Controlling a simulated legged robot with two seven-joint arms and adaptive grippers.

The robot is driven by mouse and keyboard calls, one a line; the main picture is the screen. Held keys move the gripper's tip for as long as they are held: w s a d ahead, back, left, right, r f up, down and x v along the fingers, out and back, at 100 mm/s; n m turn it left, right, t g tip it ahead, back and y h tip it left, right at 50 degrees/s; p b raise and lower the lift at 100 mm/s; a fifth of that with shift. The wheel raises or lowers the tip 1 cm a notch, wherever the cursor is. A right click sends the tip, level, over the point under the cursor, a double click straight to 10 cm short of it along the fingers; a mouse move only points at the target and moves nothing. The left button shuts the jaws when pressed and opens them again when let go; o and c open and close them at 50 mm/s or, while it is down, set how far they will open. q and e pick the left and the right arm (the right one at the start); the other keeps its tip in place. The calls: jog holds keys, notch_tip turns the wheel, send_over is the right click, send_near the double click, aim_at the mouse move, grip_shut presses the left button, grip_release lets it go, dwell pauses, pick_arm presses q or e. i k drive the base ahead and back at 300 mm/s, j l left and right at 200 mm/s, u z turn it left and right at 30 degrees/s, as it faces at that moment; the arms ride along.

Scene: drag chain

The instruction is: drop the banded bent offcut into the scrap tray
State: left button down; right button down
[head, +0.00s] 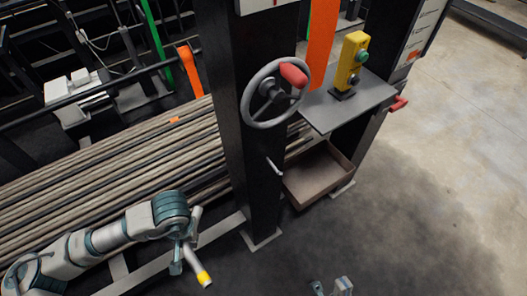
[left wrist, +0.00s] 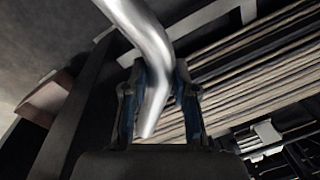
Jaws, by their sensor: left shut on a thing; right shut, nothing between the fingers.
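The bent offcut is a grey metal tube (head: 194,264) with a yellow band near its lower end in the head view. My left gripper (head: 186,243) is shut on it, and the banded end points down and to the right. In the left wrist view the shiny bent tube (left wrist: 150,40) runs up between the two fingers (left wrist: 160,95); the band does not show there. The scrap tray (head: 306,193) is a brown open box to the right of my left gripper, beyond the dark post. My right gripper (head: 333,288) is shut and empty at the bottom edge, partly cut off.
A dark upright post (head: 245,130) with a handwheel (head: 252,104) stands between the left gripper and the tray. A grey shelf (head: 360,105) with a yellow control box (head: 351,62) overhangs the tray's back. Long bars (head: 110,155) lie at left. Floor to the right is clear.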

aim_at(302, 184)
jog(key=i+l, duration=0.1)
jog(key=l, duration=0.45)
jog(key=i+l, duration=0.1)
jog(key=l, duration=0.45)
jog(key=i+l, duration=0.1)
jog(key=l, duration=0.4)
jog(key=i+l, duration=0.1)
jog(key=l, duration=0.45)
jog(key=i+l, duration=0.1)
jog(key=l, duration=0.45)
jog(key=i+l, duration=0.35)
jog(key=i, duration=0.25)
